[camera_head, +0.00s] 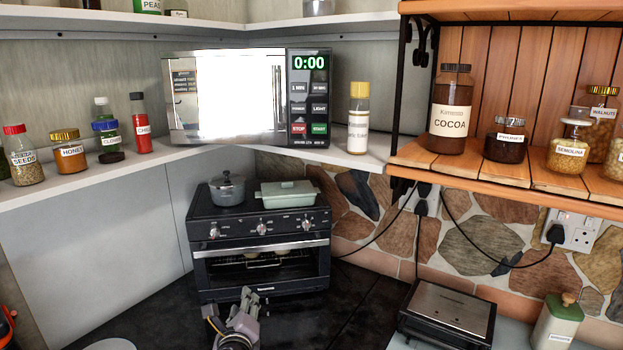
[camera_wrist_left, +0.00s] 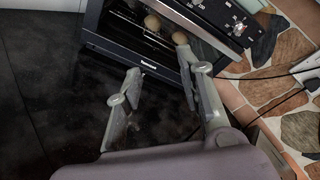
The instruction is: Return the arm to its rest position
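My left gripper (camera_head: 232,306) is at the bottom of the head view, in front of the small black oven (camera_head: 262,228) and below its door. In the left wrist view my left gripper (camera_wrist_left: 158,78) has its two fingers spread apart, with nothing between them. The dark floor-like surface shows below it, and the oven front (camera_wrist_left: 125,58) is just beyond the fingertips. My right gripper is in neither view.
A grey pot (camera_head: 227,189) and a pale green dish (camera_head: 287,194) sit on the oven. Round pale items (camera_wrist_left: 152,22) show inside it. A black grill (camera_head: 447,315) stands at lower right. A microwave (camera_head: 245,98) and jars line the shelf above. The dark surface (camera_head: 365,295) beside the oven is clear.

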